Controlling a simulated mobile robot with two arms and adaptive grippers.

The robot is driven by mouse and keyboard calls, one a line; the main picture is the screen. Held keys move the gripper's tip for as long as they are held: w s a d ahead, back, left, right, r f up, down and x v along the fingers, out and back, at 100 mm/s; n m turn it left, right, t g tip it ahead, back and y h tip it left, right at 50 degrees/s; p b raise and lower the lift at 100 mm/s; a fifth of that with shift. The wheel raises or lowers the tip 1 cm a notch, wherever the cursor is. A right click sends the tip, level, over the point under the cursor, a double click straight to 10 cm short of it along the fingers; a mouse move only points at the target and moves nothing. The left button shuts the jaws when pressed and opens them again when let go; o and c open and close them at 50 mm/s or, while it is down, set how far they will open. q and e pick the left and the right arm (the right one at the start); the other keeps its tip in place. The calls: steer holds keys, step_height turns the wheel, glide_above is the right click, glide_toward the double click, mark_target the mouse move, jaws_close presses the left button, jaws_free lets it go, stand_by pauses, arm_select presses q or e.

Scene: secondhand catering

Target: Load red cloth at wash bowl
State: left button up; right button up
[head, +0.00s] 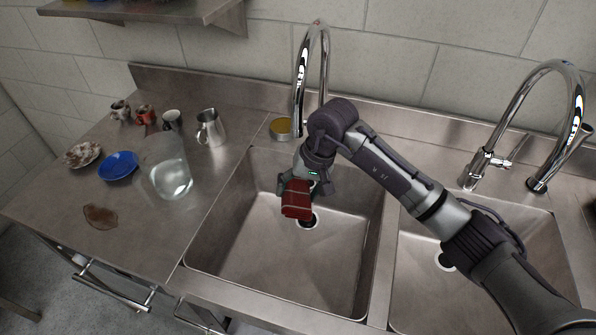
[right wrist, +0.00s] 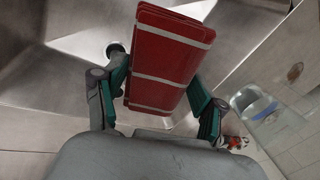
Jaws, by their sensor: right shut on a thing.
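A folded red cloth (head: 297,199) with pale stripes is held in my right gripper (head: 305,183) above the left sink basin (head: 245,225). In the right wrist view the cloth (right wrist: 168,58) sits between the two green-padded fingers of the right gripper (right wrist: 163,90). The basin looks empty, with its drain partly hidden behind the cloth. A clear bowl-like container (head: 168,170) stands on the counter left of the sink. It also shows at the right in the right wrist view (right wrist: 262,110). My left gripper is not in view.
A blue dish (head: 118,165), a stained plate (head: 83,154), a brown spill (head: 100,216), a steel jug (head: 211,128) and several small cups are on the left counter. A tall faucet (head: 325,60) stands behind the basin. A second faucet (head: 485,165) stands at right.

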steer(key=shift+f, duration=0.7)
arm_select(q)
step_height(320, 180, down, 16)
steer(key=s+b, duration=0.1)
steer(key=b, duration=1.5)
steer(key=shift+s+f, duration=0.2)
arm_select(e)
step_height(320, 180, down, 18)
steer(key=shift+r, duration=0.2)
steer(key=shift+r+p, duration=2.7)
steer(key=shift+r, duration=5.5)
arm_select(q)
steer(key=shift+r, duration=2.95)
arm_select(e)
steer(key=shift+r, duration=0.45)
